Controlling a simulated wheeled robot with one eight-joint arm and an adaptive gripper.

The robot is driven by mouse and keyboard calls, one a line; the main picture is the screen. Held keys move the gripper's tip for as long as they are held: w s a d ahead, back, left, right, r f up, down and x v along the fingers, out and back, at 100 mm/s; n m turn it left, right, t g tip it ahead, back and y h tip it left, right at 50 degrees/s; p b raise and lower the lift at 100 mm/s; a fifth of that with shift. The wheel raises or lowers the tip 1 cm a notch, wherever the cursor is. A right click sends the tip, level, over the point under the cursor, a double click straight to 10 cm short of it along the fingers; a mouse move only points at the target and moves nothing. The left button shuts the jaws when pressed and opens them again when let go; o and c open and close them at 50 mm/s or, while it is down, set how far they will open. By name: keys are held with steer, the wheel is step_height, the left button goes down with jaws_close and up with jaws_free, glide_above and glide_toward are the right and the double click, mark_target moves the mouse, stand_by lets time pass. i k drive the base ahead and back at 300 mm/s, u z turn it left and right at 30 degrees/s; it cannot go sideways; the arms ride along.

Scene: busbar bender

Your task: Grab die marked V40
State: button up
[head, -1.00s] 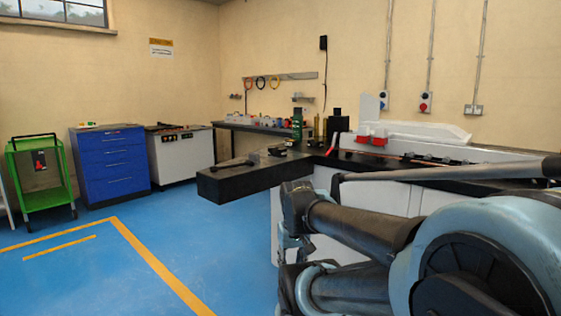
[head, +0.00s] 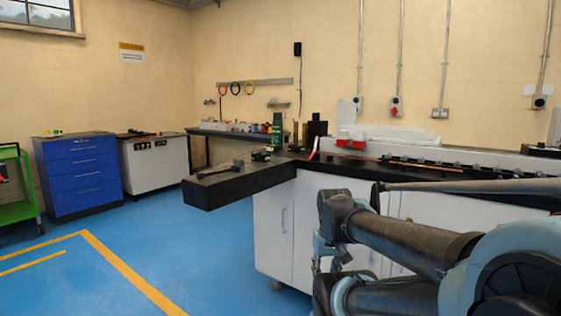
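I cannot make out a die marked V40; no marking is readable at this distance. Small dark items (head: 261,156) sit on the dark bench arm (head: 225,187) of the busbar bender, too small to identify. A dark tool with a handle (head: 220,170) lies near them. A green block (head: 277,130) and a dark block (head: 317,132) stand farther back on the bench. My arm fills the lower right. The fingertips of my gripper do not show clearly, so its state cannot be read.
A blue drawer cabinet (head: 77,175), a white cabinet (head: 155,165) and a green cart (head: 14,190) stand at the left. White cabinets (head: 275,227) support the bench. The blue floor (head: 190,240) at left and centre is clear, with yellow lines.

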mark_target(257, 156)
steer(key=z, duration=0.1)
steer(key=i, duration=1)
steer(key=u, duration=0.05)
